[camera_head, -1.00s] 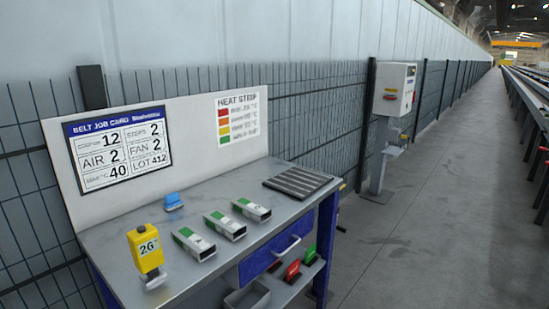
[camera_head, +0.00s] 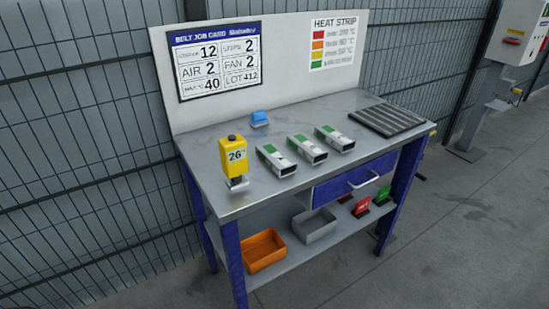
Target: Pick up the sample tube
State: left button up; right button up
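The left one (camera_head: 276,161), the middle one (camera_head: 307,149) and the right one (camera_head: 335,138) lie in a diagonal row, apart from each other. Which of them is the task's sample tube I cannot tell. Neither of my grippers shows in the head view.
A yellow device reading 26 (camera_head: 233,157) stands at the table's left front. A blue block (camera_head: 259,119) lies near the backboard, a dark ribbed mat (camera_head: 393,119) at the right. Below are an orange bin (camera_head: 264,250), a grey bin (camera_head: 315,226) and a drawer (camera_head: 355,180).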

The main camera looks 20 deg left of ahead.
aim_at(280, 162)
jog(key=u, duration=0.5)
jog(key=i+l+u, duration=0.15)
jog(key=l+u, duration=0.25)
jog(key=i+l+u, duration=0.1)
jog(key=u, duration=0.25)
jog(key=l+u, duration=0.35)
jog(key=l, duration=0.5)
jog(key=l+u, duration=0.1)
jog(key=l, duration=0.65)
jog(key=i, duration=0.05)
